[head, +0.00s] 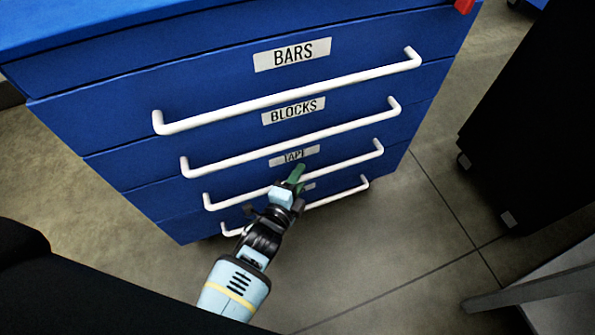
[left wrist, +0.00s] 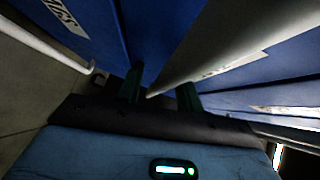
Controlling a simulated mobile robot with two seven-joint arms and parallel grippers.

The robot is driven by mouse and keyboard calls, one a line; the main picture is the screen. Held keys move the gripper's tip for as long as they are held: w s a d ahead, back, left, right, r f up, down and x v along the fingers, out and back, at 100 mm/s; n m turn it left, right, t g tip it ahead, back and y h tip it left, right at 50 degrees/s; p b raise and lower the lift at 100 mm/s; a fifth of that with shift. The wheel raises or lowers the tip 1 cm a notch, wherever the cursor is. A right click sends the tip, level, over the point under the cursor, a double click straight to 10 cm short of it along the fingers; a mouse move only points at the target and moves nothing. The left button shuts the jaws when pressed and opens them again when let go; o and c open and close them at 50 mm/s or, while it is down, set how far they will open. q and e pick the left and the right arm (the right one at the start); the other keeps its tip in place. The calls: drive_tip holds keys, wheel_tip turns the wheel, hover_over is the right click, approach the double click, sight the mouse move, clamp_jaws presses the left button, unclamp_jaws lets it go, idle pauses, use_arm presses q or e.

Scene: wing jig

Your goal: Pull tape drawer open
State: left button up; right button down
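The tape drawer is the third one down on the blue cabinet, under a partly covered white label (head: 294,156) in the head view. Its white bar handle (head: 345,159) runs across the drawer, and the drawer looks closed. My left gripper (head: 297,177) is at the middle of this handle, with its green fingertips over the bar and below the label. In the left wrist view, the two fingers (left wrist: 162,92) stand apart, with a white bar (left wrist: 225,45) reaching into the space between them. Contact cannot be told. My right gripper is not in view.
The bars handle (head: 290,95) and blocks handle (head: 300,137) are above; a lower handle (head: 340,194) is partly behind my arm. A dark wheeled unit (head: 535,130) stands at right. The floor (head: 400,240) between is clear.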

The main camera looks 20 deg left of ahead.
use_arm(q)
drive_tip(key=shift+c, duration=0.2)
clamp_jaws()
drive_tip(key=shift+s, duration=0.15)
